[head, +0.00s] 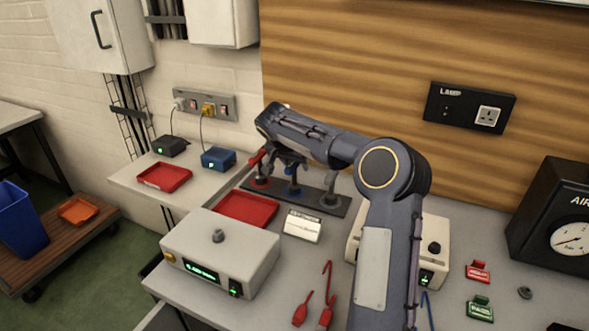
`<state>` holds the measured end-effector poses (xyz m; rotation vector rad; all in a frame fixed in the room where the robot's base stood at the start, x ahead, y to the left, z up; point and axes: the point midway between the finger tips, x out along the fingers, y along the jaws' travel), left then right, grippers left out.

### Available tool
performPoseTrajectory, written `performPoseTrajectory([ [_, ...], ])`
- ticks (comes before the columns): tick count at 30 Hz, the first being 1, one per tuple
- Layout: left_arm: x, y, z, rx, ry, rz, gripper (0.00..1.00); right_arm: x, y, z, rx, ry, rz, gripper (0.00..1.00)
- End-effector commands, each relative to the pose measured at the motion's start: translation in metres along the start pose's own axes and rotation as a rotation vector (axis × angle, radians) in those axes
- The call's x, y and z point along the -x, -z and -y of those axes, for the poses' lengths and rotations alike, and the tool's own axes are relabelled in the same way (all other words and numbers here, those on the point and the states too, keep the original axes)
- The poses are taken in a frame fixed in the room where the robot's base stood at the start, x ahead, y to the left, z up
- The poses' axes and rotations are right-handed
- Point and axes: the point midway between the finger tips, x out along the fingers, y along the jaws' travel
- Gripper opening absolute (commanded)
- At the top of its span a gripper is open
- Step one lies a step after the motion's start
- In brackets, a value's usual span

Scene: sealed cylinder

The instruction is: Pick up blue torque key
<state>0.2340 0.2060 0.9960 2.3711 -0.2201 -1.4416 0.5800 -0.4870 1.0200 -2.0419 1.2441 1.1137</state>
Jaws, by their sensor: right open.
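A dark rack (311,200) at the back of the bench holds a row of upright tools. One at its left has red parts, a grey one (331,199) stands at its right. The blue torque key (293,189) appears to be the blue-marked one in the middle. Its upper part is largely hidden by my right arm and gripper. My right gripper (281,162) is open above the rack's left and middle part. I cannot tell whether it touches the blue key. My left gripper is not in view.
A grey box with a green display (222,262) stands at the front left, near a red tray (247,209) and a white card (302,225). Red tools (302,309) lie at the front. A black gauge box (560,225) stands at the right.

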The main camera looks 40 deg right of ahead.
Motion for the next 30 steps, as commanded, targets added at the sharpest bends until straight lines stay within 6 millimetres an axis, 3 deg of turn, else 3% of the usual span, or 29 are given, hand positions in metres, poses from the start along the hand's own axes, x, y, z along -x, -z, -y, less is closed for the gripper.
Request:
performPoseTrajectory([
  [7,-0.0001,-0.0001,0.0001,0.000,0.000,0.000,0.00,-0.0007,-0.0001,0.0002,0.001,0.001,-0.001,0.45],
  [17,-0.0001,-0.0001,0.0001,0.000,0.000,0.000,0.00,-0.0004,0.0000,0.0001,0.001,0.001,-0.001,0.01],
  [30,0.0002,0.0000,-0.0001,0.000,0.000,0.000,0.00,0.0054,0.0042,0.0004,0.000,0.001,-0.003,0.00],
])
